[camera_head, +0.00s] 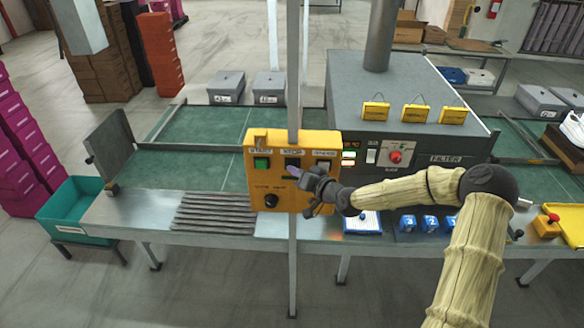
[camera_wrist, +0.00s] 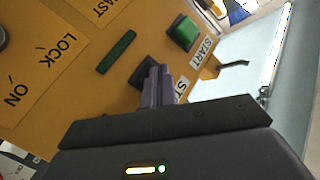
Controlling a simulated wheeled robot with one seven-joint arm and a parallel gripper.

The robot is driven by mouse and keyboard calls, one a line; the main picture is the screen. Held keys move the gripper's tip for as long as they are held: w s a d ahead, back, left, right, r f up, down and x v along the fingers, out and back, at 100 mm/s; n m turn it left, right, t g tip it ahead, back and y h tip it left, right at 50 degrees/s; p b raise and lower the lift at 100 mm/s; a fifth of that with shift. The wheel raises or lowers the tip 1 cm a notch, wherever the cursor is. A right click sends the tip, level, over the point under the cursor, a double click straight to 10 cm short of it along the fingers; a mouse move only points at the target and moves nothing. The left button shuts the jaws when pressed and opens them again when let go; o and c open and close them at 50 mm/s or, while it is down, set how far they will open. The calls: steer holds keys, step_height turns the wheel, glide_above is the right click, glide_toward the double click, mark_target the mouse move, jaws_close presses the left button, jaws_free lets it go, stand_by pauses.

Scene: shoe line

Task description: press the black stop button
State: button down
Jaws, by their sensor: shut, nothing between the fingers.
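The yellow control box (camera_head: 258,206) hangs on a grey post. On it, the black stop button (camera_head: 292,161) sits under the STOP label, beside the green start button (camera_head: 262,163). In the wrist view the black button (camera_wrist: 144,71) shows at the fingertips, partly covered by them; the green button (camera_wrist: 184,33) is up and right of it. My gripper (camera_head: 293,172) is shut and empty, its purple-grey fingertips (camera_wrist: 154,76) pointing at the black button. I cannot tell whether they touch it or whether it is pushed in.
A black knob (camera_head: 271,201) sits lower on the box, near a LOCK/ON label in the wrist view. A green conveyor (camera_head: 210,172) and a grey filter machine (camera_head: 430,105) stand behind. A yellow box with a red button (camera_head: 553,217) is at the right.

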steer(key=shift+s, duration=0.9)
steer(key=shift+s+a+b, duration=0.1)
steer(key=shift+s+b, duration=0.3)
steer(key=shift+s, duration=2.15)
